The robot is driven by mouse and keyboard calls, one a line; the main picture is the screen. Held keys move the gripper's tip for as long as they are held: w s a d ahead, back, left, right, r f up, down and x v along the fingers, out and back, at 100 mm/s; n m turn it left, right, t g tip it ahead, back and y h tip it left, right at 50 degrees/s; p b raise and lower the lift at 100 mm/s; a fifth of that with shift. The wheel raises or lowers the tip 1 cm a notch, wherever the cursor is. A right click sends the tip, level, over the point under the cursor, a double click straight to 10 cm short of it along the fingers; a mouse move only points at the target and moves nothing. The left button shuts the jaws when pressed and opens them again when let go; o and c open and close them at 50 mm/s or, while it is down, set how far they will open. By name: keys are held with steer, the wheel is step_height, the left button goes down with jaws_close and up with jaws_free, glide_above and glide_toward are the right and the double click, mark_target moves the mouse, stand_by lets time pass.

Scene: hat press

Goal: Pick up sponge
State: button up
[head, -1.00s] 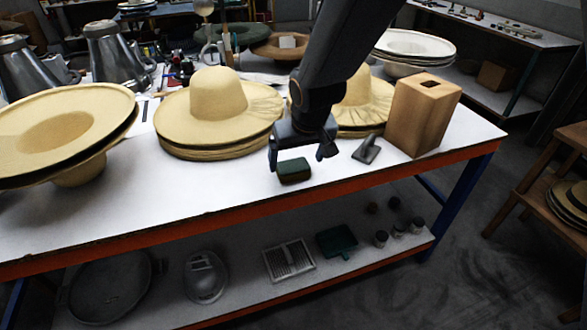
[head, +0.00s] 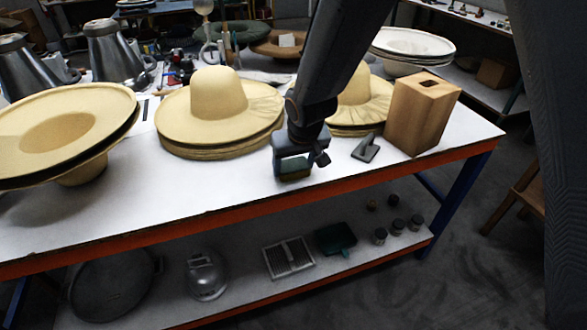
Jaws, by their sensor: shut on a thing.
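The sponge (head: 294,176) is a small block, dark green and yellowish, on the white tabletop near its front edge. My gripper (head: 296,170) points down over it and is shut on it, with the fingers at its sides. Most of the sponge is hidden by the gripper; only a lower strip shows. I cannot tell whether the sponge still touches the table.
Stacked straw hats (head: 216,108) stand left of my gripper, and another hat (head: 360,100) is behind it. A small grey tool (head: 365,150) and a wooden box (head: 420,112) stand to the right. The table's orange front edge (head: 240,208) is close. Bare tabletop (head: 190,185) lies left.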

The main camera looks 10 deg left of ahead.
mark_target(294, 166)
steer(key=shift+r, duration=0.1)
step_height(294, 166, up, 10)
steer(key=b, duration=0.1)
steer(key=shift+b, duration=0.35)
steer(key=shift+o, duration=1.2)
steer(key=shift+c, duration=1)
